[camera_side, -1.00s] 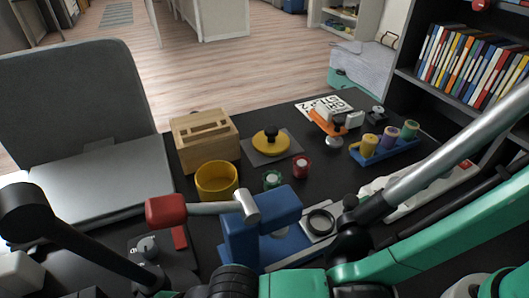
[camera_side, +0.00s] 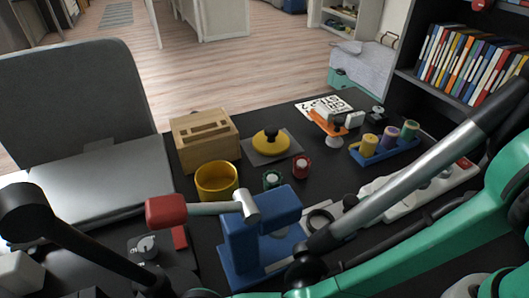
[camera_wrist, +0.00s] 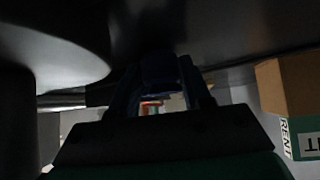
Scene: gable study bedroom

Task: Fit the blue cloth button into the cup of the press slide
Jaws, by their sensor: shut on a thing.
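The blue press (camera_side: 245,240) stands on the dark desk in the side view, with a silver lever (camera_side: 210,208) ending in a red grip. A pale slide plate with a dark ring-shaped cup (camera_side: 320,219) lies right of the press. My arm partly covers the area beside it. In the wrist view my gripper (camera_wrist: 160,78) is shut on a dark blue thing, which looks like the blue cloth button (camera_wrist: 160,69). The picture is too dark to show its outline or tilt. My fingertips cannot be made out in the side view, so their distance from the cup cannot be told.
A yellow cup (camera_side: 216,181), wooden box (camera_side: 205,140), yellow knobbed disc (camera_side: 270,143) and red and green spools (camera_side: 301,167) stand behind the press. A blue tray (camera_side: 388,150) holds several spools. Bare desk lies between the spools and tray.

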